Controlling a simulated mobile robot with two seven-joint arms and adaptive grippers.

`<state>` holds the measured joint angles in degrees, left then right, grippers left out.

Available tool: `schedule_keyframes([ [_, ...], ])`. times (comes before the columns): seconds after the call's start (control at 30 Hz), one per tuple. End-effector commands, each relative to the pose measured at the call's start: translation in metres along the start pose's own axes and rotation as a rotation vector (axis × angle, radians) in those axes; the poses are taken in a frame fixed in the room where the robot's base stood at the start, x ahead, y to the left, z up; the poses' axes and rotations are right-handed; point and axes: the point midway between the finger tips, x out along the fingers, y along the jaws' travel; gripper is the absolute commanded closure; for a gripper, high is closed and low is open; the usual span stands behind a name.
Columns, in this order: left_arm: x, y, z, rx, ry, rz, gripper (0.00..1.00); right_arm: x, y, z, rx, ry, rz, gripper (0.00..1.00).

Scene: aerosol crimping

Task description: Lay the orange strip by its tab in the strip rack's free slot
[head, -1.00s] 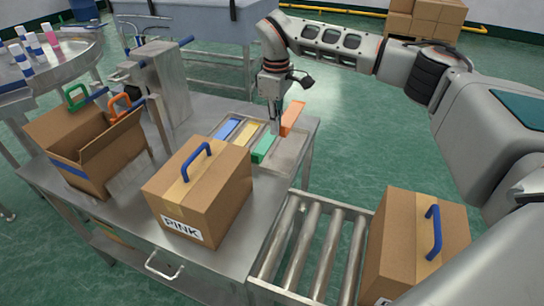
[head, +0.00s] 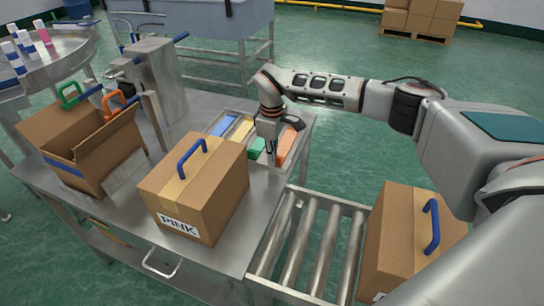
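The orange strip (head: 287,145) is at the right end of the strip rack (head: 221,121), low over or in the rightmost slot. I cannot tell whether it touches the slot floor. A blue strip (head: 224,126), a yellow strip (head: 240,129) and a green strip (head: 256,150) lie in the rack to its left. My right gripper (head: 271,157) points down at the orange strip's near left end. Its narrow fingers look shut on that strip, though its tab is hidden and the grip is small in view. The gripper partly covers the green strip. My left gripper is out of view.
A closed carton marked PINK (head: 195,195) with a blue handle stands in front of the rack. An open carton (head: 80,150) is at the left, near a metal press (head: 155,80). A roller conveyor (head: 312,245) and another carton (head: 410,240) are at the right.

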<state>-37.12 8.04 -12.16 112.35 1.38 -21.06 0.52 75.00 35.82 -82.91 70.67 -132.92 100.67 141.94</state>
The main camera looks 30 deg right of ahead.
Motion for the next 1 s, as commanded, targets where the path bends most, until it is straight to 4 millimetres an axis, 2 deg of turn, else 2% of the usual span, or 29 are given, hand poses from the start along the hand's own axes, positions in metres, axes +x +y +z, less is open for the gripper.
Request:
schedule_keyframes([
  [0.27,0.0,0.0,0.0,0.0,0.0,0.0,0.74,0.001,0.0,0.0,0.0,0.001,0.0,1.0],
  [0.37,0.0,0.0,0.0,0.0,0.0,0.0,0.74,0.001,0.0,-0.001,0.0,0.001,0.0,0.79],
  [0.73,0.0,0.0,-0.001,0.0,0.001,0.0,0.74,-0.001,0.0,-0.001,0.0,0.001,0.001,0.79],
  [0.87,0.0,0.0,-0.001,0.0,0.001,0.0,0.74,-0.013,0.001,-0.001,0.0,0.003,0.001,0.79],
  [1.0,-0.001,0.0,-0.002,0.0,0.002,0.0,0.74,-0.038,0.001,-0.002,0.0,0.005,0.003,0.79],
])
